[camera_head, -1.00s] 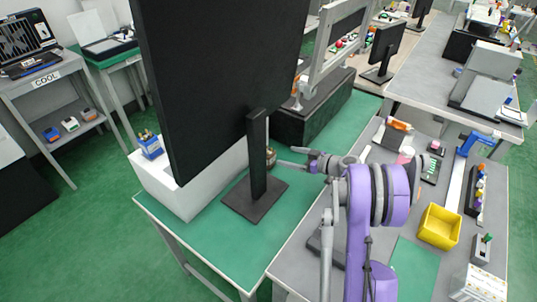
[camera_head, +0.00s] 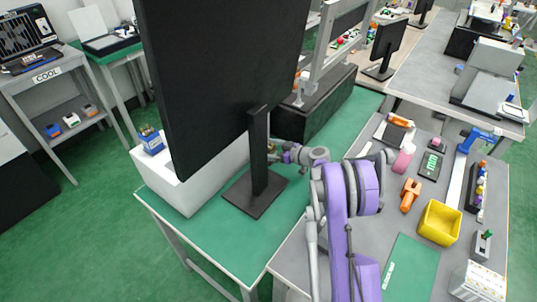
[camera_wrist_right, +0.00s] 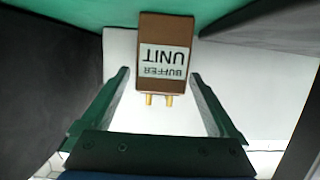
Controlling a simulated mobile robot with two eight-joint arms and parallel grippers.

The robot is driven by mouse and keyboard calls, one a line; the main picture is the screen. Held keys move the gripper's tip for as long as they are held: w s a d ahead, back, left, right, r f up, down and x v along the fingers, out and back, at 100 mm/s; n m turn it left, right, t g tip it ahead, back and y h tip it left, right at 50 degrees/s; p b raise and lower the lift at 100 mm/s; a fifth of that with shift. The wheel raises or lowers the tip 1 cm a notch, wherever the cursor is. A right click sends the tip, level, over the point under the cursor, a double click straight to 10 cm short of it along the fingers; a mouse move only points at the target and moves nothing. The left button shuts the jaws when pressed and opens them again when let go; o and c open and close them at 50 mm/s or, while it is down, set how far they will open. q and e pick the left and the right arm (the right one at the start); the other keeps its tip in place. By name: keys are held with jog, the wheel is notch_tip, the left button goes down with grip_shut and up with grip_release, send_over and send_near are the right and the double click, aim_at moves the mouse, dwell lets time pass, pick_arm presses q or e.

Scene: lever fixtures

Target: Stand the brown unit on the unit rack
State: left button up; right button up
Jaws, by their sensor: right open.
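The brown unit (camera_wrist_right: 166,50) shows in the right wrist view, with a pale label reading "BUFFER UNIT" upside down and two gold pins at its lower edge. My right gripper (camera_wrist_right: 161,74) is open, its two dark green fingers on either side of the unit's lower part with gaps showing. I cannot tell how far the unit lies beyond the fingertips. In the head view my right arm reaches in behind the black monitor's stand (camera_head: 258,155), which hides part of the gripper area. I cannot pick out the unit rack for certain. My left gripper is not in view.
The large black monitor (camera_head: 220,75) stands on the green-topped table (camera_head: 215,240), beside a white box (camera_head: 180,188). A black block (camera_head: 335,100) lies behind. On the grey bench are a yellow bin (camera_head: 439,222) and an orange tool (camera_head: 410,193).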

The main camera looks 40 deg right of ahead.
grip_shut()
dwell(0.3)
